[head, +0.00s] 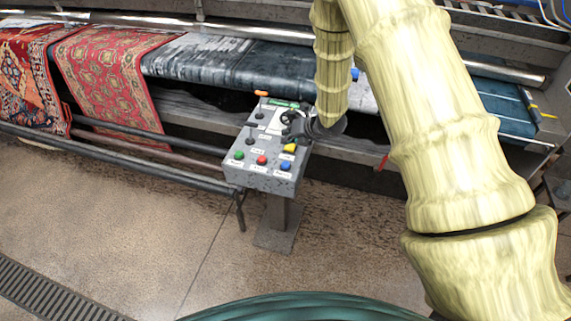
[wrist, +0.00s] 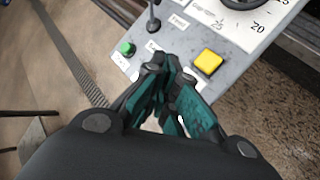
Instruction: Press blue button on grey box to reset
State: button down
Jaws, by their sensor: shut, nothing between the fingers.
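The grey box (head: 268,180) stands on a post in the head view, its sloped top carrying buttons. The blue button (head: 286,166) is at its front right corner, uncovered there. In the wrist view the grey box (wrist: 185,45) lies beyond my gripper (wrist: 162,68), whose dark and teal fingers are together and empty. The blue button does not show there; the fingers cover part of the front row. Contact with the box cannot be told.
Green (head: 239,155), red (head: 262,160) and yellow (head: 290,148) buttons share the panel with a dial and small levers. Behind it is a machine with rollers and rugs (head: 115,75). A rail (head: 130,160) runs left of the box. The floor in front is open.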

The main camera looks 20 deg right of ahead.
notch_tip(320, 180, down, 8)
jog(key=b, duration=0.3)
jog(key=shift+r, duration=0.25)
jog(key=shift+f+b, duration=0.6)
jog(key=shift+f, duration=0.05)
jog(key=shift+f+b, duration=0.95)
jog(key=shift+b, duration=0.1)
dwell(1.7)
jog(key=shift+r, duration=0.2)
jog(key=shift+r+p, duration=0.35)
jog(key=shift+r, duration=0.45)
jog(key=shift+r+p, duration=1.05)
jog(key=shift+r, duration=1.45)
